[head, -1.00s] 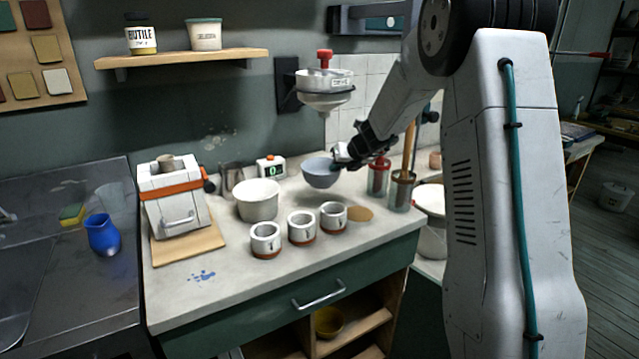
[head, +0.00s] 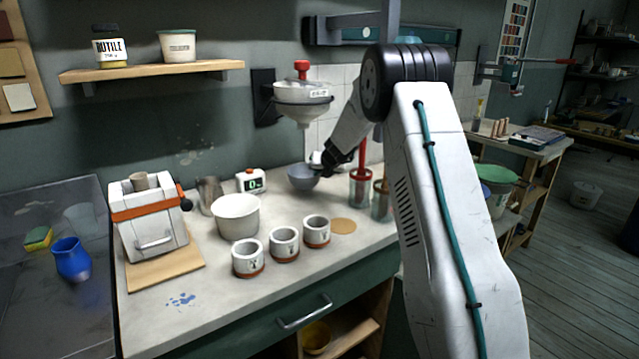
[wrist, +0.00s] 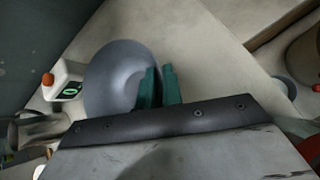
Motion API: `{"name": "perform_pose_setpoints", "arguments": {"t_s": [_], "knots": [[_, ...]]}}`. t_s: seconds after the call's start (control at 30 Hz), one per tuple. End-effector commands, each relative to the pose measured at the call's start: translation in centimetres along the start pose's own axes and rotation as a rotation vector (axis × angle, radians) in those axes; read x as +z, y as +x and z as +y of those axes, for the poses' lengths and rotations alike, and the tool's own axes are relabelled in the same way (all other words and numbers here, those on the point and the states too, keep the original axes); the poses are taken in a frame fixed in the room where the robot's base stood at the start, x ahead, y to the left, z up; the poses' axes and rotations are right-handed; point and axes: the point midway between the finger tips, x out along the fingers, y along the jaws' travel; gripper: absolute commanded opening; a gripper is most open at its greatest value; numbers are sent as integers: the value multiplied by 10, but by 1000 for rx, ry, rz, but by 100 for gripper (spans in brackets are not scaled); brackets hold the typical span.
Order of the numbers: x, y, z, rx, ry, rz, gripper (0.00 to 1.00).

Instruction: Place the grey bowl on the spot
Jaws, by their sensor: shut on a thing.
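The grey bowl (head: 302,178) is at the back of the worktop in the head view, below the white funnel. My gripper (head: 322,172) is shut on its right rim. In the wrist view the bowl (wrist: 112,78) fills the left middle, and the teal fingertips of my gripper (wrist: 158,88) pinch its rim. The bowl looks upright; whether it is clear of the worktop I cannot tell. A round tan spot (head: 344,226) lies bare on the worktop, in front and to the right of the bowl.
Three white cups (head: 284,244) with rust-coloured bases stand in front of the bowl. A white tub (head: 236,216) and a small timer (head: 251,181) are to its left. Jars with red and wooden tools (head: 361,187) stand close on its right. The funnel (head: 302,100) hangs above.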

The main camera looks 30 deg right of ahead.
Motion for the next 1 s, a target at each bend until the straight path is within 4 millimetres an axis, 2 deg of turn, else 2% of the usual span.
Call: {"name": "perform_pose_setpoints", "arguments": {"t_s": [0.2, 0.63, 0.67, 0.7, 0.73, 1.0], "knots": [[-21, 20, -7, 0, 2, 2, 0], [-26, 25, -9, -1, 0, 2, 0], [-25, 25, -9, -1, 0, 2, 16], [-25, 25, -9, -1, 0, 2, 27], [-25, 25, -9, -1, 0, 2, 29], [-24, 24, -9, -1, 0, 1, 29]]}}
